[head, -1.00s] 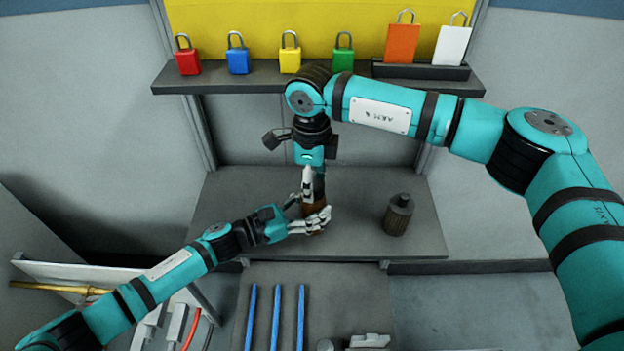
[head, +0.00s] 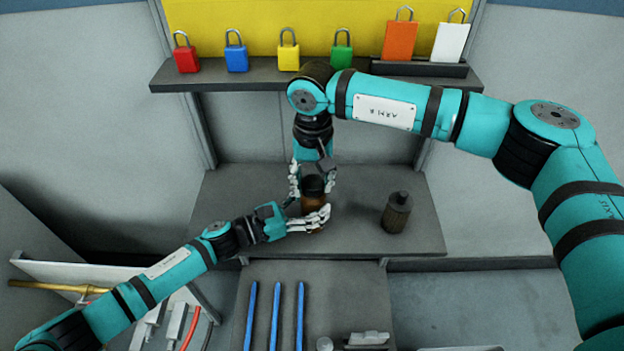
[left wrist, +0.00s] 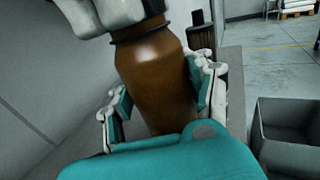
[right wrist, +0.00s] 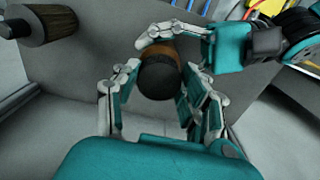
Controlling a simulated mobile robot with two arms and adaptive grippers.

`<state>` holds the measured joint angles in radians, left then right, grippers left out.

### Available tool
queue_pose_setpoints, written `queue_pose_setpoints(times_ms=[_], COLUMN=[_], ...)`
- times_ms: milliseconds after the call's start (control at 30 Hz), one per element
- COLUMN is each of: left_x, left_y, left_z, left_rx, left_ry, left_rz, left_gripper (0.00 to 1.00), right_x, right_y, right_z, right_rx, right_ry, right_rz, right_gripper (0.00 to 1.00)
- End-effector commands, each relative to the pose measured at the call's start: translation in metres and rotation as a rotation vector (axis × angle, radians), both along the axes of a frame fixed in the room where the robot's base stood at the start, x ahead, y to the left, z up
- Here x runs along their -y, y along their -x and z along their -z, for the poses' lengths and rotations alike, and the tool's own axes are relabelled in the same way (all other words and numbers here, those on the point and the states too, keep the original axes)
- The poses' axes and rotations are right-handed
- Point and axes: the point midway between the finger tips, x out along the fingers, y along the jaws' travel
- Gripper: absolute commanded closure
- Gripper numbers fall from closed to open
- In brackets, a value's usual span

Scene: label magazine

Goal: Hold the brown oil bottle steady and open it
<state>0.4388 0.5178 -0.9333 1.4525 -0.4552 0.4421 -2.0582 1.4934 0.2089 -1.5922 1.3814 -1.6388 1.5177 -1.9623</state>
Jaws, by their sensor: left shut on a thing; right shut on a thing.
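The brown oil bottle (head: 314,203) stands upright on the grey bench shelf, and its body fills the middle of the left wrist view (left wrist: 150,75). My left gripper (head: 314,222) is shut around the bottle's body from the left. Its fingers show on both sides of the bottle in the left wrist view. My right gripper (head: 313,183) comes down from above and is shut on the dark cap (right wrist: 159,77) at the bottle's top. The cap sits on the bottle. The white fingers at the top of the left wrist view hide the cap there.
Several padlocks (head: 289,57) and two tags line the upper ledge. Blue rods (head: 276,315) lie on the lower panel in front. The shelf between the two bottles is clear.

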Motion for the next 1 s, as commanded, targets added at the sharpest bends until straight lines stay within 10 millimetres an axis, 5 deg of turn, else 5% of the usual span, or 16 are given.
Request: queue_pose_setpoints(times_ms=[1000], left_x=[0.0], left_y=[0.001], left_z=[0.001], left_rx=[0.0], left_ry=[-0.001], left_rz=[0.002], left_gripper=[1.0], right_x=[0.0], right_y=[-0.002], right_z=[-0.017], right_rx=[0.005], right_ry=[-0.002], right_rz=[0.003], right_gripper=[0.95])
